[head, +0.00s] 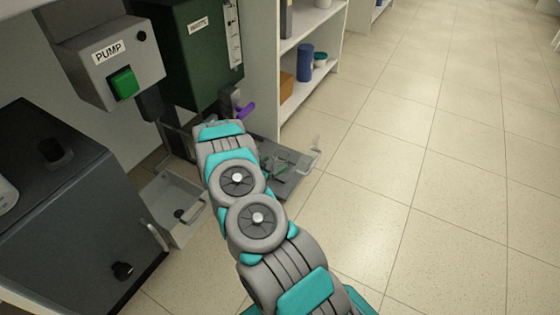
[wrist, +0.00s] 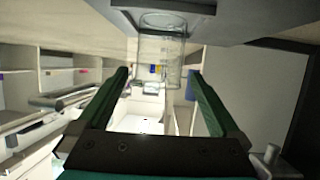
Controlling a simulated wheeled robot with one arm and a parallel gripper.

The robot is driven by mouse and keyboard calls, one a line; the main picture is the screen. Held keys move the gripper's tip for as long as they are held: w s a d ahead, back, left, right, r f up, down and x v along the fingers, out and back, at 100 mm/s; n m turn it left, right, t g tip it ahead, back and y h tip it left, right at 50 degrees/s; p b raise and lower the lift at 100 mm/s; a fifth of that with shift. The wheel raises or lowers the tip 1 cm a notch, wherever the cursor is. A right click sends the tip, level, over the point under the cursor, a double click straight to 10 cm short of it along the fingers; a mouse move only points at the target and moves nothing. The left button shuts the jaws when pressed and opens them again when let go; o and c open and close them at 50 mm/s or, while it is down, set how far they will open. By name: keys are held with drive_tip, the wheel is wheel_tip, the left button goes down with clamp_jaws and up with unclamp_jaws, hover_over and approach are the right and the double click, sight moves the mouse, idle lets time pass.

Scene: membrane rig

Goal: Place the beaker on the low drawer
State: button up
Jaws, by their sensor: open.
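A clear glass beaker (wrist: 162,58) shows in the wrist view, against a dark grey surface (wrist: 225,22) at the top of the picture. My gripper (wrist: 160,72) is open, with its two green fingers to either side of the beaker's outline. I cannot tell whether they touch it or how far beyond them it is. In the head view a low, flat grey drawer (head: 292,183) sticks out near the floor, right of my arm. My arm hides part of it and my gripper there. Some small greenish and clear shapes on the drawer are unclear.
A grey pump box (head: 115,60) with a green button and a dark green labelled box (head: 197,50) hang above. A purple handle (head: 246,109) is near my arm's end. An open pale tray (head: 172,208) and a dark cabinet (head: 50,200) are left. Floor (head: 420,180) at right is clear.

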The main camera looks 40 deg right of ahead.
drive_tip(key=shift+v, duration=1.1)
drive_tip(key=shift+s+a+r, duration=0.1)
drive_tip(key=shift+s+a, duration=0.05)
drive_tip(key=shift+a, duration=0.2)
drive_tip(key=shift+r, duration=0.1)
